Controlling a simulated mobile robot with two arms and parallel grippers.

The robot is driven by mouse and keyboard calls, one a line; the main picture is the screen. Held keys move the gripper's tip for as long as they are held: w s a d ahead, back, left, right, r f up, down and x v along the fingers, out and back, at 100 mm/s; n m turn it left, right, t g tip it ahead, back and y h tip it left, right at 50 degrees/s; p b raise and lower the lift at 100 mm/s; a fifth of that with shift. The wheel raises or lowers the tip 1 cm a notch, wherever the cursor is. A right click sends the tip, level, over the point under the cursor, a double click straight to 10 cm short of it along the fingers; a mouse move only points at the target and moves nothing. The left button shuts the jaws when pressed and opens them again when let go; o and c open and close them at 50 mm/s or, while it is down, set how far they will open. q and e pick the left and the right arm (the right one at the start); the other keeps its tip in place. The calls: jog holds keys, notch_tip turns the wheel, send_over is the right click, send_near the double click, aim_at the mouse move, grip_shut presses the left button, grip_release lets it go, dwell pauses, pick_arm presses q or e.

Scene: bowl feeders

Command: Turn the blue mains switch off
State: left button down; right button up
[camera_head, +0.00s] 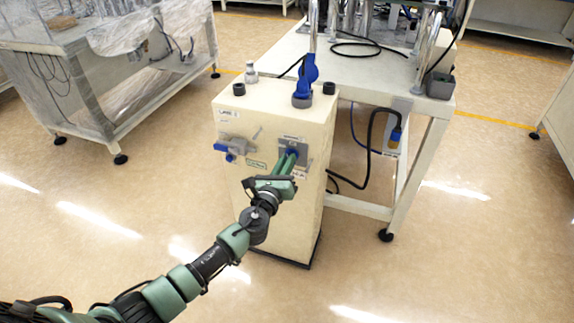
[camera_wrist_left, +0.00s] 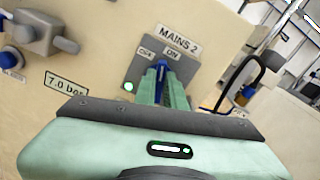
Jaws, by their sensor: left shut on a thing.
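The blue mains switch (camera_wrist_left: 162,67) sits on a grey plate (camera_wrist_left: 135,70) labelled MAINS 2, on the front of a cream cabinet (camera_head: 262,108). Its visible blue end points up close to the ON label (camera_wrist_left: 172,54); another label is to the left of ON. My left gripper (camera_head: 289,160) is at the switch, its two green fingers shut on the blue handle, also seen in the left wrist view (camera_wrist_left: 163,84). The fingers hide most of the handle. A green lamp (camera_wrist_left: 128,87) is lit at the lower left of the plate. My right gripper is not in view.
A grey valve with a blue knob (camera_head: 234,150) is left of the switch on the same cabinet face. A blue fitting (camera_head: 307,78) stands on the cabinet top. A cream table (camera_head: 375,72) stands behind right. Floor in front is clear.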

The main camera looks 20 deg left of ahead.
pick_arm(q)
jog(key=shift+a+f+n+b, duration=0.1)
jog(key=shift+n+b, duration=0.75)
jog(key=shift+n, duration=2.7)
jog(key=shift+a+f+n+b, duration=0.1)
jog(key=shift+n+b, duration=0.7)
jog(key=shift+n, duration=2.75)
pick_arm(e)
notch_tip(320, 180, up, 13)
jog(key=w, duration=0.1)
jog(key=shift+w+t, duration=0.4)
pick_arm(q)
jog(key=c, duration=1.5)
grip_release()
jog(key=shift+w+f, duration=0.1)
